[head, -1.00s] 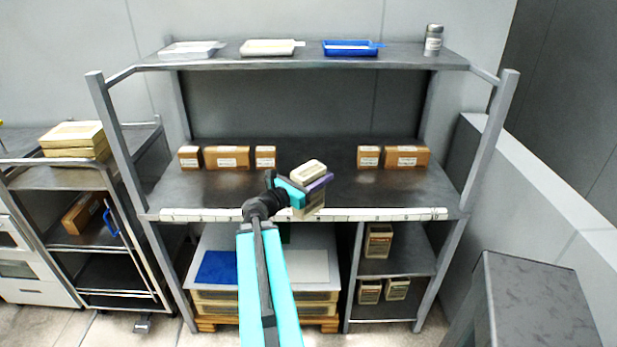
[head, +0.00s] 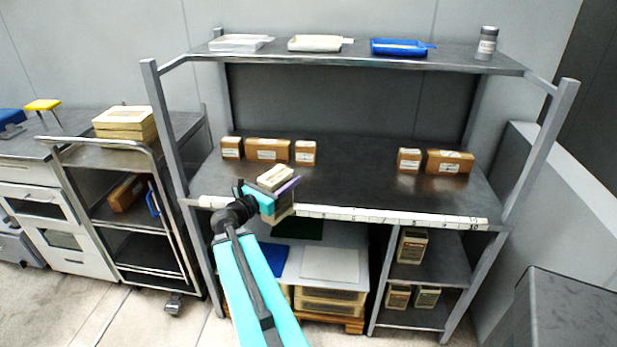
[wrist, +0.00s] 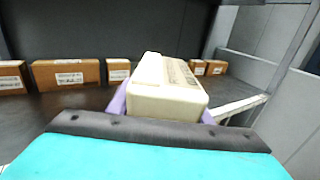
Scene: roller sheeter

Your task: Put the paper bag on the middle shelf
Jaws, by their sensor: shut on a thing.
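The paper bag (head: 275,178) is beige with a printed label. My gripper (head: 284,196) is shut on it, with purple fingers on its sides. The bag is at the front edge of the middle shelf (head: 355,185), left of its centre. I cannot tell whether it touches the shelf. In the wrist view the bag (wrist: 165,85) fills the space between the fingers and hides part of the shelf behind it.
Cardboard boxes (head: 268,149) stand at the back left of the middle shelf, and two more (head: 450,161) at the back right. Bare shelf lies between the groups and in front. A white numbered strip (head: 400,218) runs along the front edge. Trays (head: 400,47) sit on the top shelf.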

